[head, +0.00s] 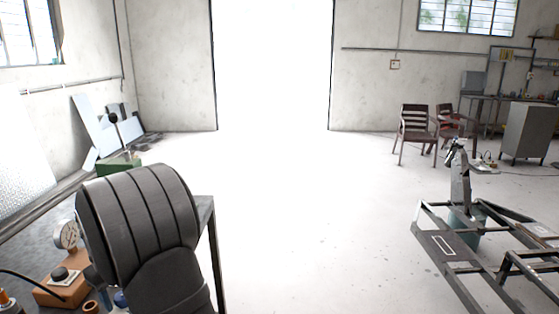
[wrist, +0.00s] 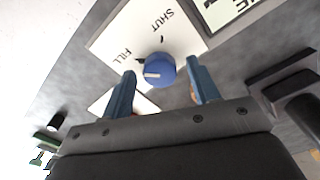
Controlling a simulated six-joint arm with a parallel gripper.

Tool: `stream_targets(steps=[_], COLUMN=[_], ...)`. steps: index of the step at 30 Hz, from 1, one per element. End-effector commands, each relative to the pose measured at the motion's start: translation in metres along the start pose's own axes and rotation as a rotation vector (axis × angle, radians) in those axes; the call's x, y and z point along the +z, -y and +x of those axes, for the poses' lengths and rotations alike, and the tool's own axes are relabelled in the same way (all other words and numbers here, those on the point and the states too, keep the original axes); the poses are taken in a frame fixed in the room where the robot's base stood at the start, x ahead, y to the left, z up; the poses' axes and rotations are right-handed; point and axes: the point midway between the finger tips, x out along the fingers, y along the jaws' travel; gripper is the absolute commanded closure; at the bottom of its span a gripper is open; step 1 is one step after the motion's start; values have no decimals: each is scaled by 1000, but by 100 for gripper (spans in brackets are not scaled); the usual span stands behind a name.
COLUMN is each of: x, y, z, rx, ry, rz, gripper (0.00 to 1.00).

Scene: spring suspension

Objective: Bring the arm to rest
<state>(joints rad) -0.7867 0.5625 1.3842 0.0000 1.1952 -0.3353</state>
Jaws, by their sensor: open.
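My gripper (wrist: 161,75) shows in the wrist view with its two blue fingers apart and nothing held between them. A round blue knob (wrist: 160,69) with a white mark sits beyond the fingertips, in line with the gap. It is on a white plate (wrist: 107,42) lettered SHUT and FILL. The white mark is on the knob's left side in the picture. I cannot tell how far the fingertips stand from the knob.
A pressure gauge (head: 67,234) and a wooden block with a black knob (head: 62,285) stand on the bench left of my arm. A green box (head: 118,165) with a black-knobbed lever is behind. A metal frame (head: 445,250) stands at right. The middle floor is clear.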

Motion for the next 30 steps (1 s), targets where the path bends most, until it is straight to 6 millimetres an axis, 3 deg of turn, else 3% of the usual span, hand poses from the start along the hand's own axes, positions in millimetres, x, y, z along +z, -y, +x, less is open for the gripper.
stream_targets(steps=[16, 20, 30], x=[0, 0, -1], y=[0, 0, 0], z=[-2, -19, -86], rx=[1, 1, 2], ry=[-2, -4, -5], rz=[0, 0, 0], gripper=[45, 45, 45])
